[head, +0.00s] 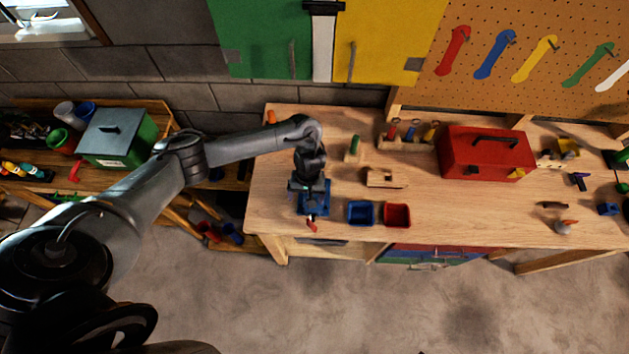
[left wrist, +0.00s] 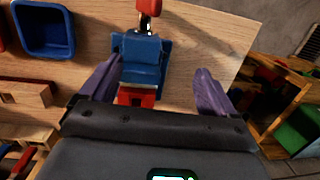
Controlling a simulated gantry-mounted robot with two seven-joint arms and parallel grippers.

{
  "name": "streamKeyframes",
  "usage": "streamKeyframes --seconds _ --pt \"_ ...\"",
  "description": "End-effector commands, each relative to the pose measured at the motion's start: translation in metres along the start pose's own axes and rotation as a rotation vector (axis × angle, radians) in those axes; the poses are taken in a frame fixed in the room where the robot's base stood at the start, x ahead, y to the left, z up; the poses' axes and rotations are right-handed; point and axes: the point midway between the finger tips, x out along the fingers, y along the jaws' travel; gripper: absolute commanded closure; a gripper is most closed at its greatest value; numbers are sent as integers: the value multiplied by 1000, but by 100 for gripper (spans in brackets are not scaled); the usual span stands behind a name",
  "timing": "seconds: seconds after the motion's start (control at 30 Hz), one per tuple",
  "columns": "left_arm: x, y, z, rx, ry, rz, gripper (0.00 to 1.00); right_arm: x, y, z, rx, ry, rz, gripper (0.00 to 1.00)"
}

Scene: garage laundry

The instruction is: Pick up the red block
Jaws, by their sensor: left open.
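In the left wrist view a red block-shaped piece (left wrist: 137,97) shows at the near side of a blue vise-like object (left wrist: 142,62), between my fingers. I cannot tell whether it is loose or part of the blue object. A red handle (left wrist: 149,7) sticks out at the far end; it also shows in the head view (head: 311,226). My left gripper (left wrist: 156,78) is open, its purple-grey fingers on either side of the blue object. In the head view the left gripper (head: 309,187) hangs over the blue object (head: 315,205) at the workbench's front left and hides part of it. My right gripper is not in view.
On the workbench (head: 450,215), a blue bin (head: 361,212) and a red bin (head: 397,215) stand just right of the gripper. A wooden block (head: 386,178) lies behind them. A red toolbox (head: 487,154) stands farther right. The bench's front edge is close to the gripper.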

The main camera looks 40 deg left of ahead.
Motion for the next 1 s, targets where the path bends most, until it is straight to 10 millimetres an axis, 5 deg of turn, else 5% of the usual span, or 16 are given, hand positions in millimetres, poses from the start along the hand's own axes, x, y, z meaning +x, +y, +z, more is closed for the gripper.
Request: streamKeyframes --seconds 0.1,0.27,0.47,1.0 --pt "-38 11 -34 -7 70 33 11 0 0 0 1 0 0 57" --pt "-55 22 -51 -9 109 60 11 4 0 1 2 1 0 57" --pt "-30 27 -56 -10 112 66 11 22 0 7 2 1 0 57" --pt "11 23 -59 -9 113 65 11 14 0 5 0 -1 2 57"
